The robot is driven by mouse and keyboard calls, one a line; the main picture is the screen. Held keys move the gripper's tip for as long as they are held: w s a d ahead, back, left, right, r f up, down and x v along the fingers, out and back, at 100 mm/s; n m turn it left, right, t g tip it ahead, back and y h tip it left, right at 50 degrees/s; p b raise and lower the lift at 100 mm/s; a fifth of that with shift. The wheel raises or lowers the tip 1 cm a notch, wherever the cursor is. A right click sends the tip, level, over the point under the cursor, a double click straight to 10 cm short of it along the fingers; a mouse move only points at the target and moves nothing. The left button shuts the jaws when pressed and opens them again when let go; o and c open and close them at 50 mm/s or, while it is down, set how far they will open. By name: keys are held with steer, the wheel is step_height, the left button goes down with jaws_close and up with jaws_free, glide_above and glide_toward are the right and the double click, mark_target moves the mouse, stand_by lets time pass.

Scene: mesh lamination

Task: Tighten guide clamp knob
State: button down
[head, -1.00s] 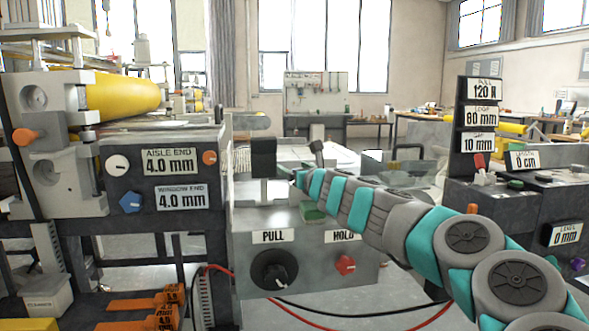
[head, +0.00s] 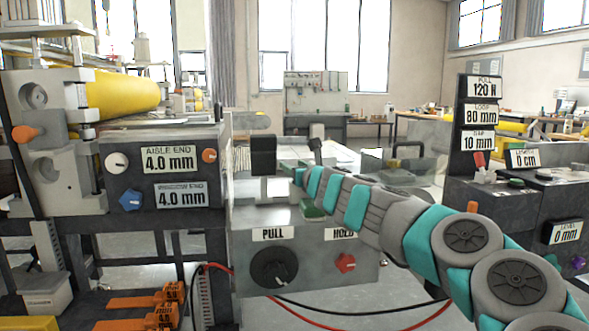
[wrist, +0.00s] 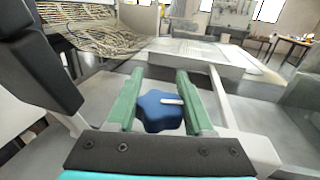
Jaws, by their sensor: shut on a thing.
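In the wrist view, a blue lobed knob (wrist: 158,111) with a short white pointer mark sits between the two green fingers of my gripper (wrist: 160,103). The fingers are shut on the knob, one at each side. The pointer mark points right, towards the right finger. Below the knob, my gripper's dark body hides what lies nearer. In the head view, my arm reaches in from the lower right, and its end is near the grey box with the PULL label (head: 269,234). The held knob is hidden there.
A black dial (head: 274,268) and a red knob (head: 345,263) are on the grey box front. At left, a dark panel carries 4.0 mm displays and another blue knob (head: 130,200). A sign stack (head: 480,115) stands at right. Red and black cables hang below.

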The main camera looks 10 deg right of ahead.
steer(key=h+b, duration=0.1)
steer(key=m+h+b, duration=0.1)
steer(key=shift+f+m+h+b, duration=0.2)
steer(key=shift+m+h+b, duration=0.1)
steer(key=shift+d+r+m+h+b, duration=0.2)
steer(key=shift+d+m+h+b, duration=0.25)
steer(key=shift+h, duration=0.35)
steer(key=shift+a, duration=0.1)
steer(key=shift+c, duration=1.4)
jaws_free()
steer(key=shift+s+b, duration=0.6)
steer(key=shift+s, duration=3.3)
